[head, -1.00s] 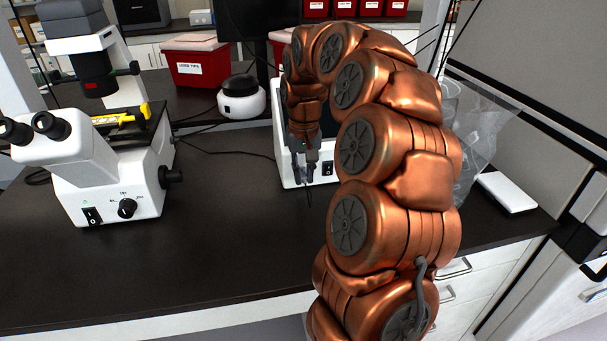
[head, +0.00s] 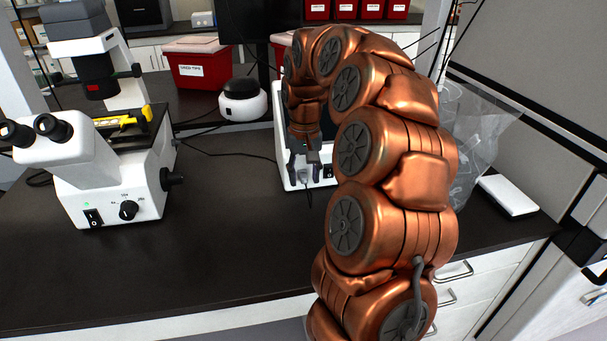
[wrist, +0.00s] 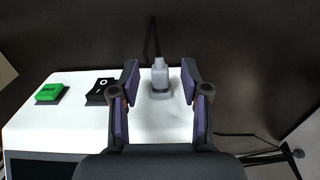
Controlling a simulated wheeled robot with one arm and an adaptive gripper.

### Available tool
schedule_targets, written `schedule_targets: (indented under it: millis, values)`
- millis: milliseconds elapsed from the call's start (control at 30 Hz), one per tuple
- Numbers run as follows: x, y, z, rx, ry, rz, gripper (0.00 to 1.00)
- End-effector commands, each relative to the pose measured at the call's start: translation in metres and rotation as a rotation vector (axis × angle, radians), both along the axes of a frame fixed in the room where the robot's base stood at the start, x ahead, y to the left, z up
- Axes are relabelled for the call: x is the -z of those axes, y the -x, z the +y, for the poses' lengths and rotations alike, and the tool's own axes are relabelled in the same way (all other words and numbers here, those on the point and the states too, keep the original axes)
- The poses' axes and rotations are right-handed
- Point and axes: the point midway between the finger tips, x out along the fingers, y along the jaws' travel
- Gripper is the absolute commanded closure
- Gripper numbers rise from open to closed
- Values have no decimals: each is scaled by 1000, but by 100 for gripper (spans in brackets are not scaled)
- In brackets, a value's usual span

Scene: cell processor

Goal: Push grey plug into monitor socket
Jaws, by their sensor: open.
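The grey plug (wrist: 160,76) stands between my two fingers in the wrist view, with its dark cable running off behind it. My gripper (wrist: 160,88) is open, with a gap on each side of the plug. In the head view, my gripper (head: 304,172) points down at the front of the white monitor housing (head: 292,184), and the plug is too small to make out clearly.
A black rocker switch (wrist: 100,91) and a green button (wrist: 50,92) sit left of the plug on the housing. A microscope (head: 95,170) stands at left and a white round device (head: 242,104) behind. The dark worktop (head: 215,245) is clear in front.

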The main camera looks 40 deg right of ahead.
Motion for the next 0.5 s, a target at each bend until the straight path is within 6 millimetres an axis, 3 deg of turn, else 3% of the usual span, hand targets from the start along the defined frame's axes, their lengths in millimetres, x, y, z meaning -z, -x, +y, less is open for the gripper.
schedule_targets:
  millis: [267,500]
  values:
    - [-4,0,0,1,1,-2,54]
    - [-31,-1,0,0,1,-4,54]
